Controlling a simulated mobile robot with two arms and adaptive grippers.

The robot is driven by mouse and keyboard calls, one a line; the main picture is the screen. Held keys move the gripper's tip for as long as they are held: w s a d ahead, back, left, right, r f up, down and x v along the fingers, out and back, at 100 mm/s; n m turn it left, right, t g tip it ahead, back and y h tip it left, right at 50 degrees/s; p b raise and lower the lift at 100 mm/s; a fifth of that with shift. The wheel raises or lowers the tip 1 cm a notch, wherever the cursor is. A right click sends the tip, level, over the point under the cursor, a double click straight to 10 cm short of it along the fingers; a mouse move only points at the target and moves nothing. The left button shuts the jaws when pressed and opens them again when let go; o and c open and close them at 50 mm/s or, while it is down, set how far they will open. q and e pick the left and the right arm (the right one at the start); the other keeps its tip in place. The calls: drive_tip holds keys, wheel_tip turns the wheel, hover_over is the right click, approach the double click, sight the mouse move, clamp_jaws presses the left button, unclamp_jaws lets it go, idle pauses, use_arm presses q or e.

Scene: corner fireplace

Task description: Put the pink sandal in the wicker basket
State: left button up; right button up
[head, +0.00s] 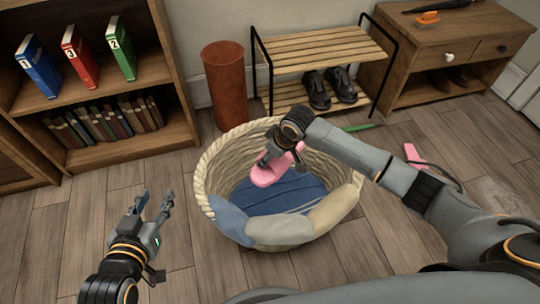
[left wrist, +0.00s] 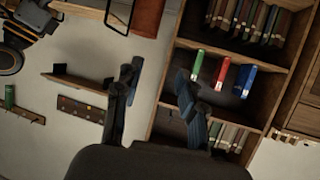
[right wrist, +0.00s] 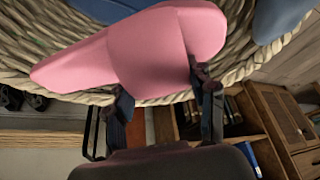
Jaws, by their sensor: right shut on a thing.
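The pink sandal (head: 270,170) is held by my right gripper (head: 278,155) over the opening of the wicker basket (head: 207,165). In the right wrist view the sandal (right wrist: 150,50) lies across the fingertips, with the woven basket (right wrist: 240,45) behind it. The basket stands on the floor with blue cloth (head: 280,195) inside and blue and beige cloth over its front rim. My left gripper (head: 153,205) is open and empty, left of the basket. In the left wrist view its fingers (left wrist: 155,85) are apart with nothing between them.
A bookcase (head: 180,85) with books stands at left. A brown cylindrical bin (head: 226,85), a slatted shoe rack (head: 320,52) with dark shoes (head: 330,88) and a wooden cabinet (head: 430,60) stand behind. A second pink item (head: 413,155) and a green item (head: 362,127) lie right of the basket.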

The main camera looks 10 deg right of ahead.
drive_tip(key=shift+f+b, duration=0.65)
drive_tip(key=shift+b, duration=0.1)
wheel_tip(320, 180, down, 4)
drive_tip(key=shift+f+b, duration=0.15)
drive_tip(key=shift+b, duration=0.6)
use_arm(q)
wheel_tip(320, 180, up, 15)
drive_tip(key=w+d+t+h, duration=0.1)
drive_tip(key=d+t+h, duration=0.1)
drive_tip(key=t, duration=0.7)
drive_tip(key=shift+d+h, duration=0.2)
drive_tip(key=shift+h, duration=0.4)
use_arm(e)
drive_tip(key=shift+f, duration=0.4)
use_arm(q)
drive_tip(key=shift+f, duration=0.1)
use_arm(e)
drive_tip(key=o, duration=1.3)
